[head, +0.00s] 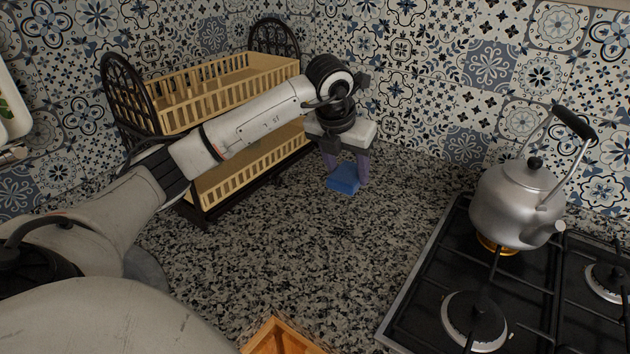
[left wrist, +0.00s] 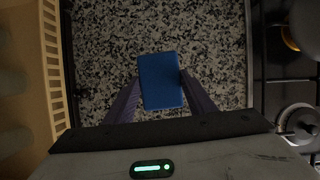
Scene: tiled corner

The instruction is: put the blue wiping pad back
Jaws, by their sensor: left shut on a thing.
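The blue wiping pad (head: 344,178) is at the tips of my left gripper (head: 347,170), close to the granite countertop between the rack and the stove. In the left wrist view the pad (left wrist: 161,80) sits between the two purple fingers of the gripper (left wrist: 162,95), which are shut on it. I cannot tell whether the pad touches the counter. My right gripper is not in view.
A two-tier wooden rack (head: 215,85) with black arched ends stands at the back left, beside my left arm. A kettle (head: 520,200) stands on the gas stove (head: 400,315) at right. An orange wooden box (head: 278,338) is at the front. The middle countertop (head: 290,240) is clear.

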